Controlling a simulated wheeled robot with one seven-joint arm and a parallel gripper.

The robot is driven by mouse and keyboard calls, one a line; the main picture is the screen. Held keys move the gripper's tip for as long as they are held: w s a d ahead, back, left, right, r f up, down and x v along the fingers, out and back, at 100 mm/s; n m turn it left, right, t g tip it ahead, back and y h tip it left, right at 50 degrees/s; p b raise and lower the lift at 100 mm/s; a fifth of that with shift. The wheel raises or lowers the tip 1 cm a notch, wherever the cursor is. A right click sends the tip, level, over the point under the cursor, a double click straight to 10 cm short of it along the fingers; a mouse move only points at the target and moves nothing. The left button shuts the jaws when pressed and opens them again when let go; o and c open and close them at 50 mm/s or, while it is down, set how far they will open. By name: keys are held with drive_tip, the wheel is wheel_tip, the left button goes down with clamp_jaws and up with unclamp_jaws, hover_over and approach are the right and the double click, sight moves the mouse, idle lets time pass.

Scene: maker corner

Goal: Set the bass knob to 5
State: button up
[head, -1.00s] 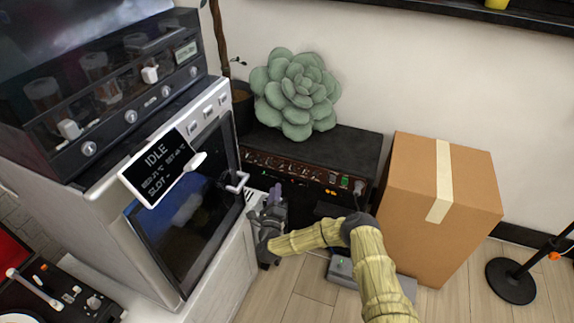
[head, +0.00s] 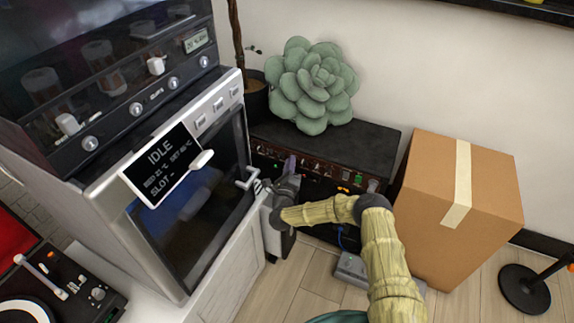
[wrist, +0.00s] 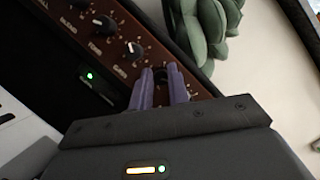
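The amp (head: 345,148) is a low black box with a reddish-brown knob panel (head: 325,174), standing on the floor below the green plant. In the wrist view the panel runs diagonally, with several dark knobs with pale marks, among them one (wrist: 133,49) left of my fingers. That knob's label and pointer are hidden, and I cannot make out which knob is bass. In the head view my gripper (head: 290,166) is at the panel's left part.
A white oven-like machine (head: 190,200) with a handle (head: 247,179) and an IDLE display stands close left of my gripper. A cardboard box (head: 430,200) stands right of the amp. A plush succulent (head: 312,85) sits on the amp. A green light (wrist: 91,75) shows beside the panel.

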drive_tip(key=shift+w+d+f, duration=0.1)
drive_tip(key=shift+d+f, duration=0.1)
drive_tip(key=shift+d, duration=0.45)
clamp_jaws()
drive_tip(key=shift+a+r, duration=0.1)
drive_tip(key=shift+a, duration=0.1)
drive_tip(key=shift+r+n+p, duration=0.15)
drive_tip(key=shift+n+p, duration=0.25)
drive_tip(key=shift+p, duration=0.1)
drive_tip(key=shift+w+a+r+n+g+y+p, duration=0.15)
drive_tip(key=shift+n+g+p, duration=0.5)
drive_tip(key=shift+n+p, duration=1)
drive_tip(key=shift+s+d+r+n+g+y+p, duration=0.1)
drive_tip(key=shift+n+g+y+p, duration=0.35)
drive_tip(key=shift+n+p, duration=1.15)
drive_tip(key=shift+w+a+r+n+g+p, duration=0.15)
drive_tip(key=shift+n+g+p, duration=0.75)
drive_tip(key=shift+n, duration=1.35)
drive_tip(key=shift+s, duration=0.15)
